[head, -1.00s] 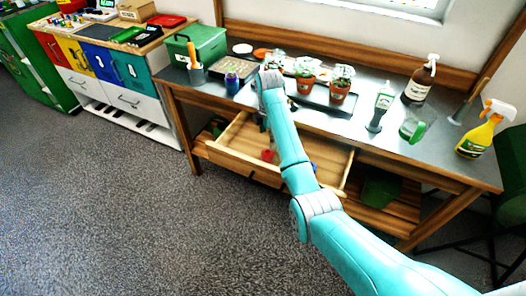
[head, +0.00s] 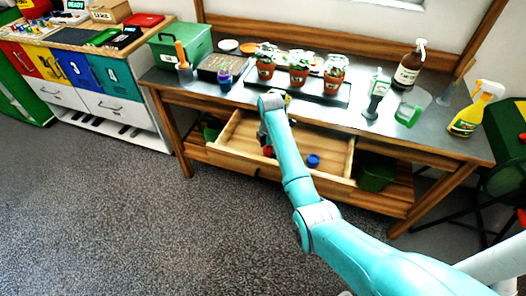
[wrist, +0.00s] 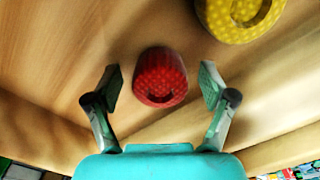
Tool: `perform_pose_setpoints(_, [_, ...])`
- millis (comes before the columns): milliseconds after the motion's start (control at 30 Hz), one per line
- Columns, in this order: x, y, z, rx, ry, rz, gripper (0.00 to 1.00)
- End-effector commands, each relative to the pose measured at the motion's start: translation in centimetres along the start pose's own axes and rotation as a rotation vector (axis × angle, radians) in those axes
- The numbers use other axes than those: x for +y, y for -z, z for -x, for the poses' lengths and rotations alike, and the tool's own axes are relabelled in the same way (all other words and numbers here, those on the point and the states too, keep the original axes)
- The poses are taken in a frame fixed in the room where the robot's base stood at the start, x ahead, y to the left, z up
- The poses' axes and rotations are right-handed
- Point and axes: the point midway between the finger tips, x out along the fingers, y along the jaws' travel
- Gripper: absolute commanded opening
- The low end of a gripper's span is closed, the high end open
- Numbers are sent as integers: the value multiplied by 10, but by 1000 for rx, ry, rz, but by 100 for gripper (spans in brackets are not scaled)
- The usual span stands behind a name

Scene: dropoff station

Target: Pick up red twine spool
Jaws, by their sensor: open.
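The red twine spool (wrist: 160,78) lies in the open wooden drawer. In the wrist view it sits in the gap between the two open fingers of my gripper (wrist: 161,88), with space showing on both sides. A red bit of the spool (head: 268,151) shows in the head view beside my arm. My gripper (head: 265,136) is mostly hidden there behind the arm, over the left part of the drawer. A yellow spool (wrist: 240,15) lies beyond the red one at the upper right of the wrist view, cut off by the picture edge.
A blue spool (head: 313,160) lies farther right in the drawer (head: 335,157). The bench top (head: 330,115) above and behind carries potted plants (head: 299,75) and bottles. A green bin (head: 375,172) stands on the lower shelf to the right. Drawer walls surround the spools.

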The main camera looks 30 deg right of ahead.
Motion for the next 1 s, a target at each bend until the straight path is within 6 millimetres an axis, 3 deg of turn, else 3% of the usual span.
perform_pose_setpoints(133, [0,0,0,0,0,0,82])
perform_pose_setpoints(367, [0,0,0,0,0,0,25])
perform_pose_setpoints(767, [1,0,4,0,-1,0,25])
perform_pose_setpoints(1000, [1,0,42,-1,-4,0,25])
